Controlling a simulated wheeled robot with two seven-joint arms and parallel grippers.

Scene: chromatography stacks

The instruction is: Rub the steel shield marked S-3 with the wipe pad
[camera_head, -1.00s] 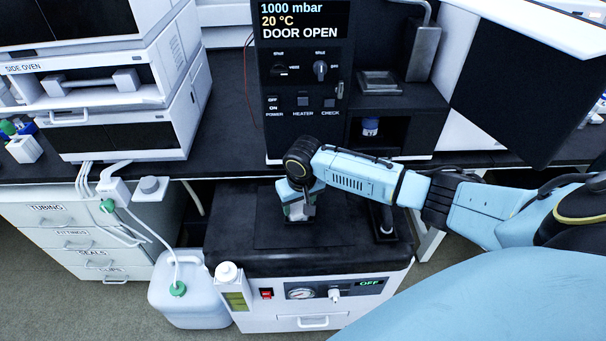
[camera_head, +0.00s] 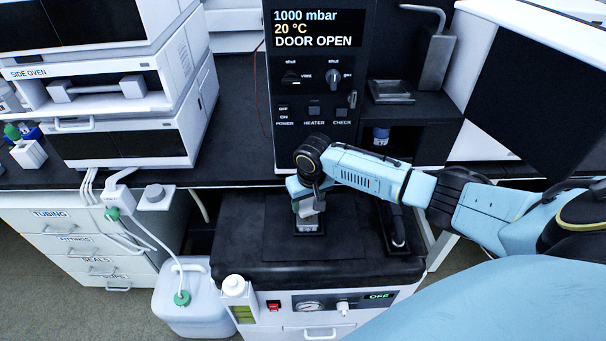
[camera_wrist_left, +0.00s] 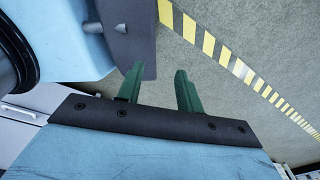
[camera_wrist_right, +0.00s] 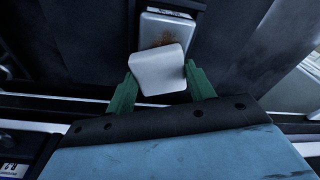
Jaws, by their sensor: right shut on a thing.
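My right gripper (camera_head: 309,204) points down over the dark top of the low cabinet. In the right wrist view its green fingers (camera_wrist_right: 161,84) are shut on the white wipe pad (camera_wrist_right: 158,70). A steel shield (camera_wrist_right: 163,30) with a brown smudge lies beyond and partly behind the pad. A label strip sits at its far edge, too small to read, so I cannot confirm S-3. The shield also shows below the gripper in the head view (camera_head: 308,226). I cannot tell whether pad and shield touch. My left gripper (camera_wrist_left: 158,88) is open and empty above the floor.
The black oven (camera_head: 312,100) reading DOOR OPEN stands behind. A dark handle-like post (camera_head: 398,232) stands right of the shield. The dark cabinet top (camera_head: 245,240) has free room left of the shield.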

